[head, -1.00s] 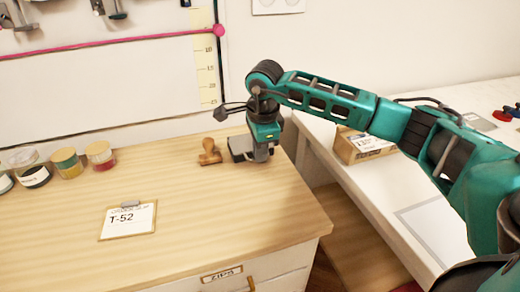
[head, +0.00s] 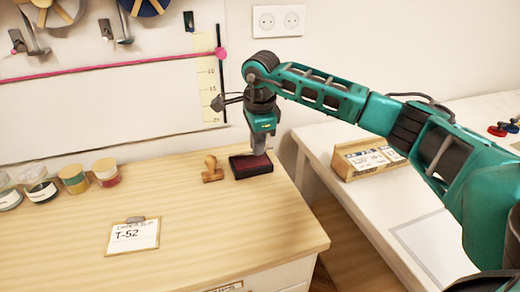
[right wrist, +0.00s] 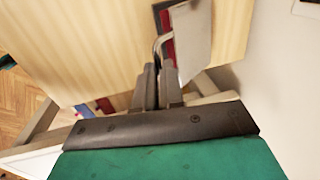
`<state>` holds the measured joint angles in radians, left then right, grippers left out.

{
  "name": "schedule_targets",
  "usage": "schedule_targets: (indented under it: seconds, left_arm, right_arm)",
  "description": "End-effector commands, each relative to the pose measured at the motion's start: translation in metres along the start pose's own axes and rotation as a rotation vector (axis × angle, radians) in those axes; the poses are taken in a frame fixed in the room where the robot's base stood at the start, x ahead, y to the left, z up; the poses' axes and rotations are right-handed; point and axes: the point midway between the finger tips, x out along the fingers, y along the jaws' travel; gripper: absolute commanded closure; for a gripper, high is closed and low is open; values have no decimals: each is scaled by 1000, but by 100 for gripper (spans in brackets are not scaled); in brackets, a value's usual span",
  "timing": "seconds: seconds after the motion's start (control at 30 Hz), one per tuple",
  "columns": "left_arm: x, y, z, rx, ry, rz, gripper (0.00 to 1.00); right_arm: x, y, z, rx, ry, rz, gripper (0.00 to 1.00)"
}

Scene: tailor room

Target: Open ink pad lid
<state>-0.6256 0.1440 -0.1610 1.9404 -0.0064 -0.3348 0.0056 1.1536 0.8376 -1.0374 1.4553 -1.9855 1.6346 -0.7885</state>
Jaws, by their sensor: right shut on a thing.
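The ink pad (head: 251,168) is a dark box near the right end of the wooden table, with a dark red pad surface showing. My right gripper (head: 258,148) is above it, shut on the lid. In the right wrist view, the grey lid (right wrist: 192,38) stands tilted up beside the red pad (right wrist: 166,36), with the right gripper's fingers (right wrist: 161,78) at its edge. The exact contact is hard to see. My left gripper is not in view.
A wooden stamp (head: 212,169) stands just left of the pad. A clipboard marked T-52 (head: 133,236) lies nearer the front, and several jars (head: 73,179) stand at the left.

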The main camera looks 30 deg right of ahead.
Motion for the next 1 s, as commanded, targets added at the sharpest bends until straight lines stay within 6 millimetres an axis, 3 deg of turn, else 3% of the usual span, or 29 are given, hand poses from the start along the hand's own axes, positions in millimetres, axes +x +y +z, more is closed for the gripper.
schedule_targets:
  seconds: [0.2,0.77,0.8,1.0]
  left_arm:
    - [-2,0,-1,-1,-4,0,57]
    - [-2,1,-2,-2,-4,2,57]
    - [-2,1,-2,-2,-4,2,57]
    - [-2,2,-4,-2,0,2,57]
  right_arm:
    - [0,-12,-1,8,2,-17,100]
    - [3,-13,-2,7,6,-9,100]
    - [2,-13,-2,8,6,-9,88]
    - [0,-13,-1,6,4,-10,69]
